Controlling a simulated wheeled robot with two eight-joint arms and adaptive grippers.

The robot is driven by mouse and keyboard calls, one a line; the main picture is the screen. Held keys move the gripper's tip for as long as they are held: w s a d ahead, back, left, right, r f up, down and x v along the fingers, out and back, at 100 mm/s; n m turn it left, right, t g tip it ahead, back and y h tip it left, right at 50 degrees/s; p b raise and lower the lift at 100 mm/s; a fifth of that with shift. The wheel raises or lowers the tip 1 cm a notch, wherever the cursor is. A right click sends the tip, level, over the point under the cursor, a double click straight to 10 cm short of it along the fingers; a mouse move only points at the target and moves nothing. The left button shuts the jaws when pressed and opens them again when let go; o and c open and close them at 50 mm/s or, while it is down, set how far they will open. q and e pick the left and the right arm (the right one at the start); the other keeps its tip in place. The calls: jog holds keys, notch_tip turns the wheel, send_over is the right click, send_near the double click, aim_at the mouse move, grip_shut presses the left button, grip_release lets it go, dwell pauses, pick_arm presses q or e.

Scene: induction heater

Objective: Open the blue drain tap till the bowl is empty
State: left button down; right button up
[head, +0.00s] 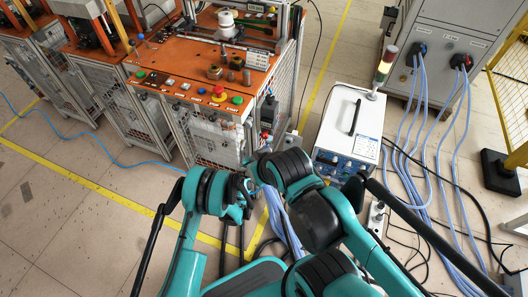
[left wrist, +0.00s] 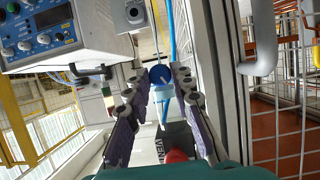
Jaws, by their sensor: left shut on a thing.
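In the left wrist view the blue drain tap (left wrist: 170,69) is between the two fingertips of my left gripper (left wrist: 172,76), which is shut on it. A pale, see-through bowl (left wrist: 166,92) adjoins the blue part, partly hidden by the fingers. I cannot tell whether there is liquid in the bowl. In the head view my arm links hide the tap, the bowl and the left gripper's fingers. My right gripper does not show in either view.
The orange-topped workstation (head: 168,62) with buttons stands at the left. The white heater box (head: 350,122) with a blue panel stands right of it. Pale blue hoses (head: 420,150) and black cables lie on the floor at the right. Tiled floor is free at the lower left.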

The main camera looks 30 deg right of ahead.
pick_arm(q)
jog(key=shift+w+a+n+g+h, duration=0.15)
jog(key=shift+n+g+h, duration=0.4)
jog(key=shift+n, duration=0.65)
jog(key=shift+w+n+g+h, duration=0.1)
jog(key=shift+n+g+h, duration=0.45)
jog(key=shift+n, duration=0.65)
jog(key=c, duration=1.3)
grip_release()
jog(key=shift+f, duration=0.1)
